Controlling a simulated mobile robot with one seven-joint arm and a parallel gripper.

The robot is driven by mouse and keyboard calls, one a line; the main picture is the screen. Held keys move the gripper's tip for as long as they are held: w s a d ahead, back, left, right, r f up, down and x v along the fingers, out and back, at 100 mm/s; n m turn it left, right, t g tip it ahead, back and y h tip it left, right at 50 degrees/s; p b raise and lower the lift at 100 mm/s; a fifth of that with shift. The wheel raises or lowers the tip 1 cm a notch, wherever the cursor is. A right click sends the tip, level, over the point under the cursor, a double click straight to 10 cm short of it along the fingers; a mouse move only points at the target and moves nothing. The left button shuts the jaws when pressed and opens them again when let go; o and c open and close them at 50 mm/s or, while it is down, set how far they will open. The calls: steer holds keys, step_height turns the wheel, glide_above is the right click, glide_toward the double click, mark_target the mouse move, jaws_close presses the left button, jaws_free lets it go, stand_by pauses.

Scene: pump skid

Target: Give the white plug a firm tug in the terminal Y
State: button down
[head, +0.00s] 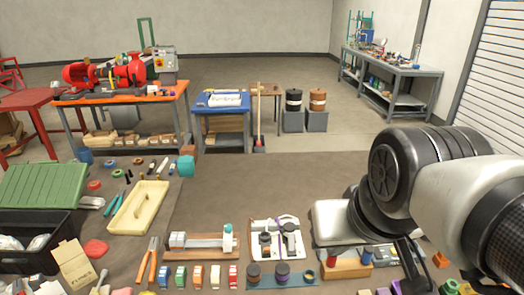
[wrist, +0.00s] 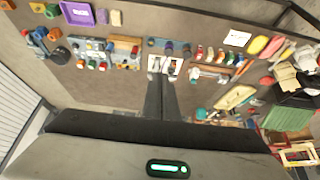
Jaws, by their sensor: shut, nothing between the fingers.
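My gripper (wrist: 161,78) shows in the wrist view as two dark fingers side by side, shut and empty. Its tips overlap the pair of white panels (wrist: 165,67) in the picture; the height above them cannot be told. I cannot pick out the white plug or read a letter Y in either view. Small coloured blocks with white parts (head: 198,276) stand in a row at the front of the bench in the head view. They also show in the wrist view (wrist: 210,54). In the head view my arm comes in from the right and my fingers cannot be clearly made out.
A wooden board with a rail (head: 205,251) lies behind the blocks. White panels (head: 292,236) and a blue strip with dark round knobs (head: 282,282) are to its right. Bare bench lies behind.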

steer(key=c, duration=2.5)
jaws_free()
steer(key=o, duration=0.4)
steer(key=shift+w, duration=0.1)
steer(key=o, duration=1)
steer(key=shift+m+g+h, duration=0.4)
steer(key=shift+m+h, duration=0.3)
steer(key=w, duration=0.2)
steer(key=w+f+b, duration=0.1)
steer(key=w, duration=0.1)
steer(key=w+d+b, duration=0.1)
steer(key=w, duration=0.1)
steer(key=shift+w+f, duration=0.15)
steer(key=shift+f, duration=0.05)
steer(key=m+g+h+b, duration=0.1)
steer(key=m+b, duration=0.4)
steer(key=b, duration=0.2)
glide_above(289, 226)
steer(key=s+a, duration=0.3)
steer(key=s, duration=0.2)
step_height(289, 226, down, 21)
steer(key=x, duration=1.6)
steer(key=shift+f, duration=0.4)
steer(key=c, duration=1.2)
